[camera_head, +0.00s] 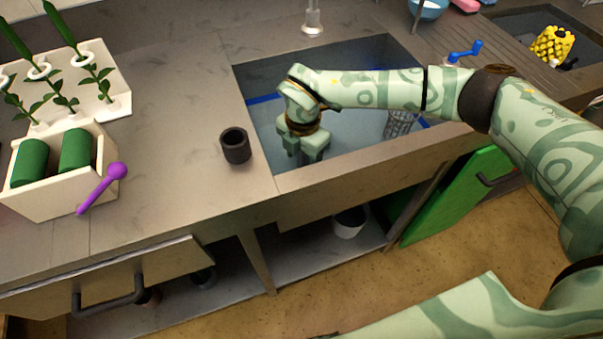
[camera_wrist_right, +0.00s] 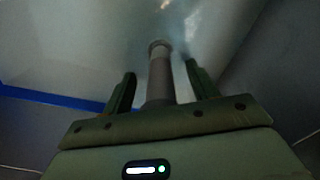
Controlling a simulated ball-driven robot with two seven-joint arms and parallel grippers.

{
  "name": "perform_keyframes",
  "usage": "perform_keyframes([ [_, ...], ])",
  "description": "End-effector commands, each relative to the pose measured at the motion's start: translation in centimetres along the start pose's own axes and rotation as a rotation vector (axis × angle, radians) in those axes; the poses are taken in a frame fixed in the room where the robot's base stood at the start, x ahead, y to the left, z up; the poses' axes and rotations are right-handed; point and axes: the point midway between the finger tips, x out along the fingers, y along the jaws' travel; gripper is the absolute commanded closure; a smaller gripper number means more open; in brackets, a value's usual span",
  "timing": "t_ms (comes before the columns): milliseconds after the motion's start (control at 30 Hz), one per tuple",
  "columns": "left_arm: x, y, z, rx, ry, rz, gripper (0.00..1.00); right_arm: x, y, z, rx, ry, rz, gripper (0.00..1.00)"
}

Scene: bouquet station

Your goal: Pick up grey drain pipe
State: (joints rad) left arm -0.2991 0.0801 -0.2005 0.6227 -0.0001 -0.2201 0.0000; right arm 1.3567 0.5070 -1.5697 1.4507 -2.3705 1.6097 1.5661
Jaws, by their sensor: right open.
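The grey drain pipe (camera_wrist_right: 160,85) shows in the right wrist view as an upright-looking grey tube with a wider ringed end. It stands between the two green fingers of my right gripper (camera_wrist_right: 161,72). The fingers are apart, with a gap visible on each side of the pipe. In the head view my right gripper (camera_head: 304,153) reaches down into the sink (camera_head: 352,60). The pipe is hidden there behind the gripper and wrist. My left gripper is not in view.
A dark cup (camera_head: 235,146) stands on the counter left of the sink. A wire basket (camera_head: 399,123) is in the sink's right part. A white planter box (camera_head: 55,190), a purple tool (camera_head: 103,188) and a white plant rack (camera_head: 88,80) are at left. A green cabinet door (camera_head: 455,195) hangs open below.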

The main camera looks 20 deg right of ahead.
Motion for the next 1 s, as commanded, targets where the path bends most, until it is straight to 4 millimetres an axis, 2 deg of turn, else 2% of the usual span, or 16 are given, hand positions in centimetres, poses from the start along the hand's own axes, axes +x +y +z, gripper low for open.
perform_keyframes([
  [167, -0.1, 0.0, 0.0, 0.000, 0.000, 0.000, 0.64, -0.2, 0.0, 0.0, 0.000, -0.001, 0.002, 0.41],
  [300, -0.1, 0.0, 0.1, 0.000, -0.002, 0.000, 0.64, -0.2, 0.0, 0.0, -0.001, -0.001, 0.002, 0.80],
  [367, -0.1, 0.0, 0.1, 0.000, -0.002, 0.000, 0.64, -0.2, 0.0, 0.0, -0.001, -0.001, 0.002, 0.97],
  [400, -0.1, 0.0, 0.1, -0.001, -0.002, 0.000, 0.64, -0.2, 0.0, 0.0, -0.001, -0.001, 0.002, 1.00],
  [667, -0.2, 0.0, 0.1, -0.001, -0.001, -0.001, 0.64, -0.6, 0.1, 0.0, -0.001, -0.001, 0.004, 1.00],
  [767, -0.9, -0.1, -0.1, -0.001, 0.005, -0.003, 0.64, -2.1, 0.1, 0.0, -0.002, -0.003, 0.007, 1.00],
  [1000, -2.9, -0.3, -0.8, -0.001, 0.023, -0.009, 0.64, -7.6, 0.1, 0.0, -0.001, -0.003, 0.008, 1.00],
])
